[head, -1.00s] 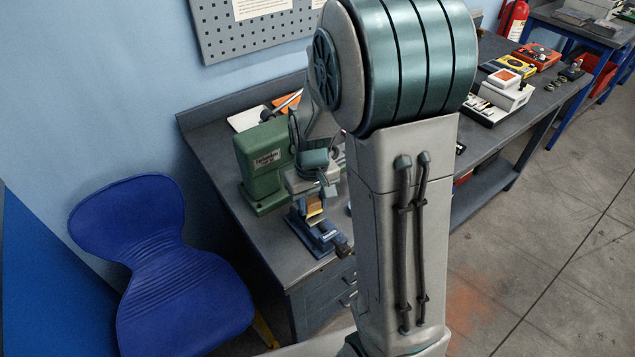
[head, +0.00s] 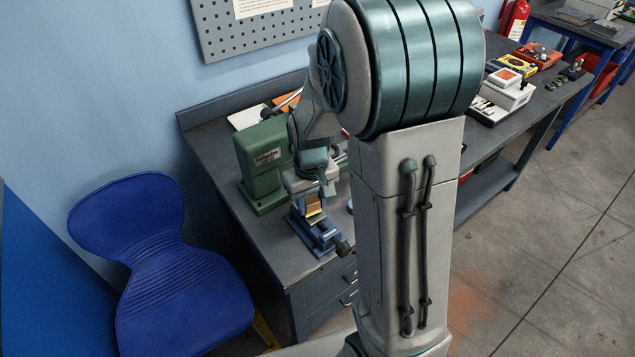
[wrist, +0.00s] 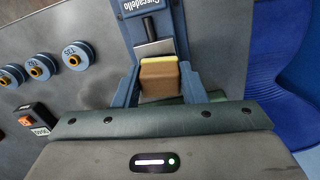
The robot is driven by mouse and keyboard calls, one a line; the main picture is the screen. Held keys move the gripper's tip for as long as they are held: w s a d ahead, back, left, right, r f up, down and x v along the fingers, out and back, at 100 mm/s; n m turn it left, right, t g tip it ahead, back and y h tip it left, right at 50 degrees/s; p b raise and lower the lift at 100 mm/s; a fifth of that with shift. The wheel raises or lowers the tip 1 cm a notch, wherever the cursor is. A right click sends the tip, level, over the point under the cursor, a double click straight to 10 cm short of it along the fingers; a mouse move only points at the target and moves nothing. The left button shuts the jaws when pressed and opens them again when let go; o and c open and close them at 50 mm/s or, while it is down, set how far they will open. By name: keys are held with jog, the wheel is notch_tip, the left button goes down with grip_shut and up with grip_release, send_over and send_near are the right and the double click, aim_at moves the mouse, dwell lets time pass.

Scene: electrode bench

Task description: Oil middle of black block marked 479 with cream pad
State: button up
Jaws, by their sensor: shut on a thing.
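My gripper (wrist: 160,86) is shut on a brown block with a cream-yellow pad (wrist: 160,69) along its far edge. In the head view the held pad (head: 313,205) is just above a blue vise (head: 322,240). The vise (wrist: 135,8) shows beyond the pad in the wrist view, with a grey metal piece and a dark rod on it. I cannot tell whether pad and vise touch. No number 479 is legible. A small black block (wrist: 43,113) with an orange part and a white label lies at left in the wrist view; I cannot read its label.
Several blue-grey discs with brass centres (wrist: 78,55) stand left of the vise. A green machine (head: 262,165) is close beside my gripper on the bench. A blue chair (head: 150,260) is at the bench's left end. My arm hides much of the bench.

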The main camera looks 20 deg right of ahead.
aim_at(313, 203)
jog(key=shift+s+d+r, duration=0.15)
jog(key=shift+s+r, duration=0.05)
jog(key=shift+s, duration=0.1)
jog(key=shift+s+r+p, duration=0.15)
jog(key=shift+r+p, duration=0.4)
jog(key=shift+r, duration=0.35)
notch_tip(313, 203, up, 2)
jog(key=shift+p, duration=0.8)
jog(key=shift+r+p, duration=1.35)
jog(key=shift+r, duration=0.6)
jog(key=shift+f, duration=0.15)
